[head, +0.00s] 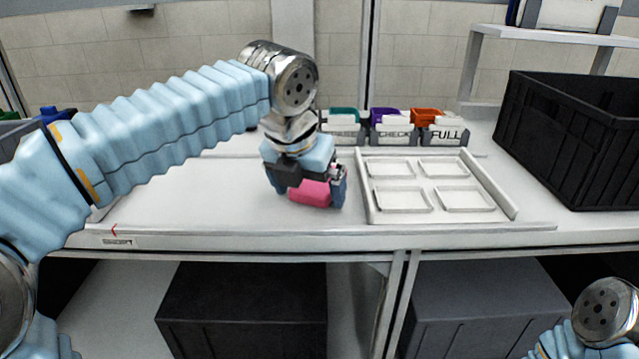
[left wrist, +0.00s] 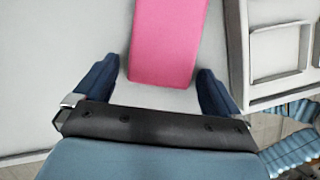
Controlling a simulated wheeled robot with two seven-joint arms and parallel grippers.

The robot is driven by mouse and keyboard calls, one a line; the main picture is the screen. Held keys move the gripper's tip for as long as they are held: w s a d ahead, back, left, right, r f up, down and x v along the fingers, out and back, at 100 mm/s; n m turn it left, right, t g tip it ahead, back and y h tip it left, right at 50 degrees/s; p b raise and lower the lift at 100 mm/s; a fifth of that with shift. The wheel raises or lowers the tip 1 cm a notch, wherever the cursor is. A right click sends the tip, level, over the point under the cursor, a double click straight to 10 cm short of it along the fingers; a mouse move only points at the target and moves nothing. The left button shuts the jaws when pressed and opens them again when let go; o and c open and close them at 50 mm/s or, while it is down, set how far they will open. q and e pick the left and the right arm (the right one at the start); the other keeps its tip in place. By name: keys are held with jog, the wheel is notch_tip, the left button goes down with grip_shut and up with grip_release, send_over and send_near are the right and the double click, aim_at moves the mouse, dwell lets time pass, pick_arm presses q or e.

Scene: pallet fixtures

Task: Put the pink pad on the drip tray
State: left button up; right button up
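The pink pad (head: 312,193) is on or just above the white counter, left of a white tray. My left gripper (head: 310,187) is over it with a finger on either side. In the left wrist view the pink pad (left wrist: 165,40) runs up out of the frame, between and beyond the spread fingers (left wrist: 157,85). Small gaps show on both sides, so the gripper is open. The white tray (head: 368,210) has several shallow framed recesses, all empty; I cannot tell whether it is the drip tray. It also shows in the left wrist view (left wrist: 236,50). My right gripper is out of view.
Labelled holders with teal (head: 343,115), purple (head: 385,117) and orange (head: 426,116) tops stand behind the tray. A black crate (head: 570,140) stands at the right. The counter (head: 190,190) left of the pad is clear. Dark bins (head: 240,310) stand below.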

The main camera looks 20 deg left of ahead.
pick_arm(q)
jog(key=c, duration=1)
jog(key=shift+r, duration=0.1)
